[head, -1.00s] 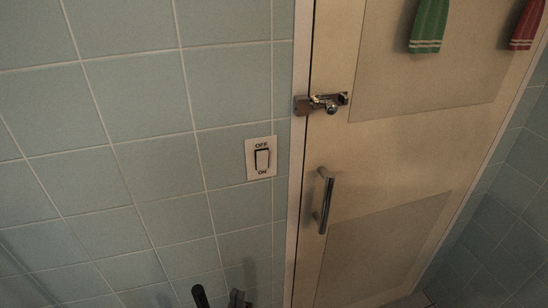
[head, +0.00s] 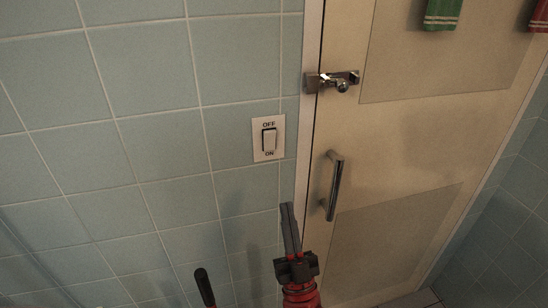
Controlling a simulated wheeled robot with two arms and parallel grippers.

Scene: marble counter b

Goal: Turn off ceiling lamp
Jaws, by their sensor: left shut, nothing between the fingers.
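A white rocker light switch (head: 268,139) is on the tiled wall, left of the door frame. Its plate reads OFF at the top and ON at the bottom. My left gripper (head: 287,206) points up from the bottom of the view, with a red and black body. Its fingers are shut and empty, below and slightly right of the switch, apart from it in the picture. The ceiling lamp is not in view. My right gripper is not in view.
A cream door (head: 400,140) stands to the right, with a metal latch (head: 335,82) and a bar handle (head: 333,186) near the gripper. Green (head: 442,14) and red towels (head: 540,17) hang at the top. A black-handled object (head: 204,286) is at the bottom. The tiled wall left of the switch is bare.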

